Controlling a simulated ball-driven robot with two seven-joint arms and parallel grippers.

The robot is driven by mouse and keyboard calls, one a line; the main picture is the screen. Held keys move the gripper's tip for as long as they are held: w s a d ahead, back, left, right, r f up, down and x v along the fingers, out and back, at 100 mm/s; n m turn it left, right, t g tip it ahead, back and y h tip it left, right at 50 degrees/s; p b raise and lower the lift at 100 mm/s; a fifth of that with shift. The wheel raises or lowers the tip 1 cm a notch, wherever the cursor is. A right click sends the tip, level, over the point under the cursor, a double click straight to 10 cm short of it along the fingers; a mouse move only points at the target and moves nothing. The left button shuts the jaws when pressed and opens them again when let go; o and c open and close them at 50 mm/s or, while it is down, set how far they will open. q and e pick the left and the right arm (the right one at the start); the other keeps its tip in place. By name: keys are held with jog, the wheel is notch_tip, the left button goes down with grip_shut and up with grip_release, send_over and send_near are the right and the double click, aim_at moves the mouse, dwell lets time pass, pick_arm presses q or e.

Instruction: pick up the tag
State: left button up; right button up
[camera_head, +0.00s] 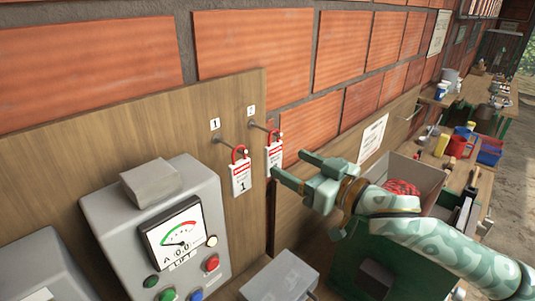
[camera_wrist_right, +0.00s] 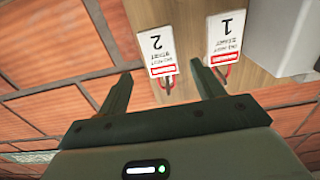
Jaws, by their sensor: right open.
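Two white tags with red bands hang by red loops from pegs on the wooden board. Tag 1 (camera_head: 240,180) hangs on the left peg, and tag 2 (camera_head: 274,158) hangs on the right peg. My right gripper (camera_head: 288,165) is open and empty, with its fingers pointing at tag 2. In the right wrist view the picture is upside down: tag 2 (camera_wrist_right: 161,45) shows beyond the gap between the open fingertips (camera_wrist_right: 162,71), and tag 1 (camera_wrist_right: 226,38) is to its right. The fingers seem apart from both tags. My left gripper is out of view.
A grey control box (camera_head: 163,230) with a meter and coloured buttons stands left of the tags. A smaller grey box (camera_head: 280,279) is below them. An open bin (camera_head: 430,178) with red contents is behind my right arm. A brick wall (camera_head: 250,45) rises behind the board.

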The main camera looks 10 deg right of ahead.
aim_at(275, 156)
jog(key=x, duration=0.3)
jog(key=p+x, duration=0.1)
jog(key=x, duration=0.2)
jog(key=shift+a, duration=0.35)
jog(key=shift+d, duration=0.1)
jog(key=shift+c, duration=0.4)
jog(key=shift+s, duration=0.1)
jog(key=c, duration=1)
